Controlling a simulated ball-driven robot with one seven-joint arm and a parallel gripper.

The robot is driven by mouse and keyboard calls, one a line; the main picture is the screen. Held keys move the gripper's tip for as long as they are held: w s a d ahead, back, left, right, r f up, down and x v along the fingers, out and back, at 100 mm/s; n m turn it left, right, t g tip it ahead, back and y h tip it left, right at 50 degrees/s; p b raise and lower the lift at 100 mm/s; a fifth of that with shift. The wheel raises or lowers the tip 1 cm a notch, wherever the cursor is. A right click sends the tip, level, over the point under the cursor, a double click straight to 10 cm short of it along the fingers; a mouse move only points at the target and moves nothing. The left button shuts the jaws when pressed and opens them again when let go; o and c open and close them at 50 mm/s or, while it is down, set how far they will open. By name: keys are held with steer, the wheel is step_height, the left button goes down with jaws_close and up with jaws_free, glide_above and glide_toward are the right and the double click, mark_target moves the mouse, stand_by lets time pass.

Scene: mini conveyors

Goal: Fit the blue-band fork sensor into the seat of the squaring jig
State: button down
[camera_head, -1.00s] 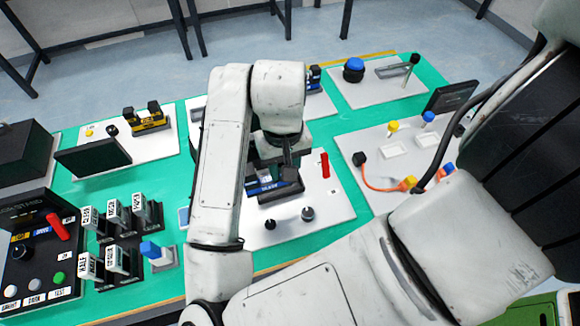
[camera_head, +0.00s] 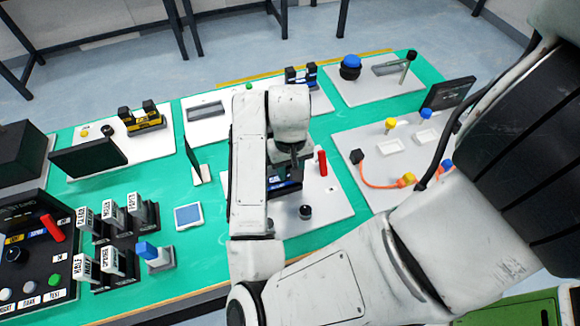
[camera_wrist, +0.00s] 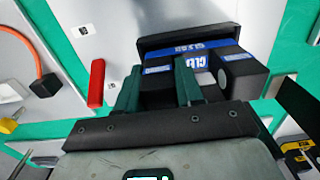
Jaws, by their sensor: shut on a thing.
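My gripper (camera_wrist: 160,75) is shut on one dark prong of a fork-shaped sensor with blue bands (camera_wrist: 241,70). In the wrist view its second prong stands to the right of my fingers. A low black wall (camera_wrist: 160,45), apparently of the jig, runs close behind the sensor. In the head view my gripper (camera_head: 290,165) and the sensor (camera_head: 284,182) are over the white plate (camera_head: 335,195) with the red lever (camera_head: 322,163). My arm and hand hide much of the jig and its seat. I cannot tell whether the sensor is seated.
Another blue-banded fork-shaped part (camera_head: 300,76) stands on the back plate, and a yellow-banded one (camera_head: 142,118) stands at back left. A black knob (camera_head: 305,212) is on the near plate. An orange cable (camera_head: 378,184) lies to the right.

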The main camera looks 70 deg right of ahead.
steer(key=shift+f, duration=0.1)
steer(key=shift+f, duration=0.15)
steer(key=c, duration=0.7)
jaws_free()
step_height(320, 180, up, 12)
steer(key=p, duration=0.3)
steer(key=shift+r, duration=0.25)
